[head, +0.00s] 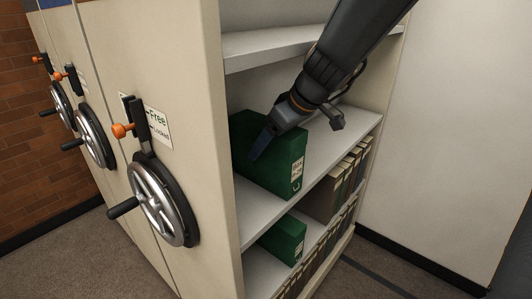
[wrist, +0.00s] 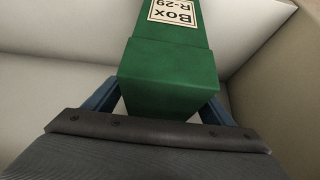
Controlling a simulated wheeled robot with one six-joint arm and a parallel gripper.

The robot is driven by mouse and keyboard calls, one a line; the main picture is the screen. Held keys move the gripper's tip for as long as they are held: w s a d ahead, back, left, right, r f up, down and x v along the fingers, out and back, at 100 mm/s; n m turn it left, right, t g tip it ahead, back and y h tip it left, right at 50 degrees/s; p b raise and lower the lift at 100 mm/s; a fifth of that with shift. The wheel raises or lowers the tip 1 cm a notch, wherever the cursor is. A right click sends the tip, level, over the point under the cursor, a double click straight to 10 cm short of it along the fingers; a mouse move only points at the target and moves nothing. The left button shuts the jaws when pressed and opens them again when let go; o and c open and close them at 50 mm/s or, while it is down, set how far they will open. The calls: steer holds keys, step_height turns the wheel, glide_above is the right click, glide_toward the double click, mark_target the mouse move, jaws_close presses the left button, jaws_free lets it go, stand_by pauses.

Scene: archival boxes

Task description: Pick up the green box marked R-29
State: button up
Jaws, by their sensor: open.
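The green box marked R-29 (head: 275,160) stands on the middle shelf in the head view, its label facing out at the right end. In the wrist view the same box (wrist: 170,70) shows its "Box R-29" label at the top. My gripper (head: 262,145) reaches down over the box from the upper right. In the wrist view its two blue fingers (wrist: 158,101) are apart, one on each side of the near end of the box. I cannot tell whether the fingers touch it. The far finger is hidden in the head view.
A second green box (head: 284,240) stands on the lower shelf (head: 262,277). Several brown and dark volumes (head: 325,198) line the shelves at right. The upper shelf (head: 270,48) is close to my arm. A cream side panel with a handwheel (head: 163,203) bounds the left.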

steer(key=shift+c, duration=0.6)
steer(key=c, duration=1.5)
steer(key=shift+c, duration=0.3)
steer(key=shift+r, duration=0.15)
